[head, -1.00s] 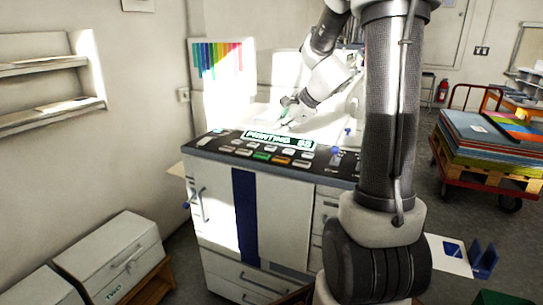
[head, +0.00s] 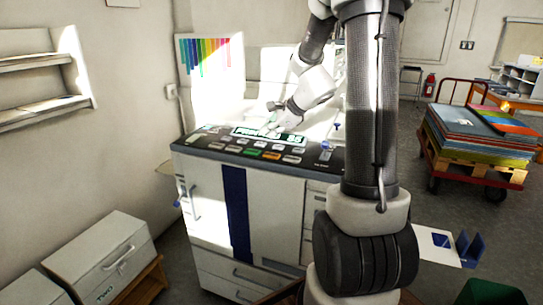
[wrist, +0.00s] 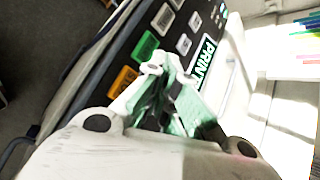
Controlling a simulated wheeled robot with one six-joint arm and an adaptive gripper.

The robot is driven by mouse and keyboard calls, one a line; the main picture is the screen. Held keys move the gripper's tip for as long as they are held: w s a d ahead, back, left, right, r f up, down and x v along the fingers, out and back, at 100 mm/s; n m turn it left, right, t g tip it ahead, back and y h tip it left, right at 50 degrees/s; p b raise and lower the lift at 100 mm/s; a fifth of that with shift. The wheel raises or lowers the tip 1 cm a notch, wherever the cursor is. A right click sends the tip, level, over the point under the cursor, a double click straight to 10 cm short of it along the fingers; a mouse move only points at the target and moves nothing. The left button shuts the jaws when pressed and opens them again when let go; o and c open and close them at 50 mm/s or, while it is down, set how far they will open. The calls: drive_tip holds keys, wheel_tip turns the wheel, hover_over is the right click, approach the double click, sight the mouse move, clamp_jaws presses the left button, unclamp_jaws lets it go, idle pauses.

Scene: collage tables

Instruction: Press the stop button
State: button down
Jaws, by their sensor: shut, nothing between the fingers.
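The printer's dark control panel (head: 225,147) carries rows of small buttons and a lit display (head: 269,137). A green button (head: 249,153) and an orange button (head: 272,156) sit along its front part. In the wrist view the green button (wrist: 146,46) and the orange button (wrist: 123,81) lie left of my fingers. I cannot read which button is marked stop. My gripper (head: 272,123) is shut and empty, just behind the display and above the panel. In the wrist view my gripper (wrist: 168,72) hides part of the panel; contact cannot be told.
The printer cabinet (head: 275,210) stands before me. Pale boxes (head: 98,255) are at the lower left, and wall shelves (head: 45,85) at the upper left. A red cart (head: 470,170) loaded with boards is at the right. Grey floor is open between printer and cart.

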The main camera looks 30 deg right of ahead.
sight(270, 156)
drive_tip(key=shift+f, duration=2.4)
drive_tip(key=shift+f, duration=0.4)
drive_tip(key=shift+f, duration=0.35)
drive_tip(key=shift+r, duration=0.8)
drive_tip(key=shift+r, duration=2.5)
